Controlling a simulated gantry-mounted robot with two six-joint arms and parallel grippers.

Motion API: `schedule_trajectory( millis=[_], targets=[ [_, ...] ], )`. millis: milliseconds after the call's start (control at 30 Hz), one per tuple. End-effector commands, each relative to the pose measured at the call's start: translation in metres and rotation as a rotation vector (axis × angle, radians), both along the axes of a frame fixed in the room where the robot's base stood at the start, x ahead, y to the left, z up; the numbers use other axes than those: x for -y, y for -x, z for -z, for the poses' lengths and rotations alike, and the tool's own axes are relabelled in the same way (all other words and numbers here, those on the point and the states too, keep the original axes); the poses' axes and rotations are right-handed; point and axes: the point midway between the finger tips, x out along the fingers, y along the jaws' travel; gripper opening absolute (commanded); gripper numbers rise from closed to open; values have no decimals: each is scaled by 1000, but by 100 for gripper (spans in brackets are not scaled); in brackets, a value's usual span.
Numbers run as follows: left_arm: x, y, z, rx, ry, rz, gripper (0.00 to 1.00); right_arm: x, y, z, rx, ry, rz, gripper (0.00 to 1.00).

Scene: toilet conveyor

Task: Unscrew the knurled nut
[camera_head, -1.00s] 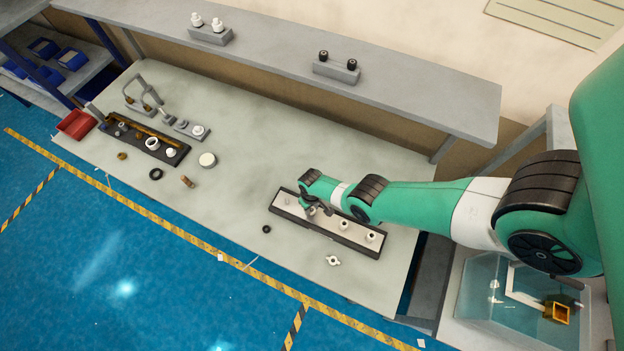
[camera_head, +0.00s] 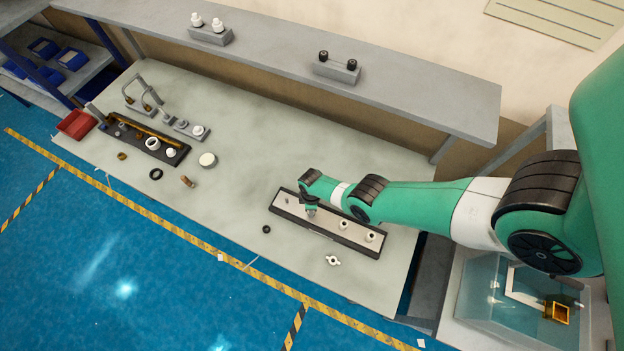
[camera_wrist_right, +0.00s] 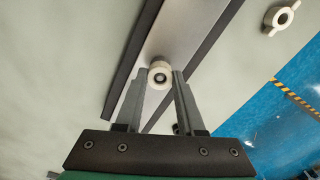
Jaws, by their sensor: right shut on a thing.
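My right gripper (camera_head: 310,211) points down over the long grey tray with a dark rim (camera_head: 367,250). In the right wrist view its two fingers (camera_wrist_right: 161,80) are shut on a small round white part, which I take for the knurled nut (camera_wrist_right: 159,67). A dark round hole shows in its middle. The knurling is too small to make out, and I cannot tell whether the nut still sits on its thread. Two similar white fittings (camera_head: 343,225) (camera_head: 370,237) stand upright on the tray to the right. My left gripper is not in view.
A white two-eared part (camera_head: 333,260) and a black ring (camera_head: 266,229) lie in front of the tray. A second dark tray (camera_head: 143,146) with several parts and a red bin (camera_head: 76,124) are far left.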

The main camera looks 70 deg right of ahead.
Motion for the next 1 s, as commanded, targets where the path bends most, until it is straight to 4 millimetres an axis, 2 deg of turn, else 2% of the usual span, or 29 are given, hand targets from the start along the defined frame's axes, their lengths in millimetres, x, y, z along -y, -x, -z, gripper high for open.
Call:
schedule_trajectory(
  millis=[233, 500, 833, 1000],
  targets=[
    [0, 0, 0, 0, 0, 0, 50, 0, 0, 0, 0, 0, -22, 0],
    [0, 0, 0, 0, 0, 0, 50, 0, 0, 0, 0, 0, -405, 0],
    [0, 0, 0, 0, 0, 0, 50, 0, 0, 0, 0, 0, -455, 0],
    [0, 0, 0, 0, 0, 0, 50, 0, 0, 0, 0, 0, -703, 0]
  ],
)
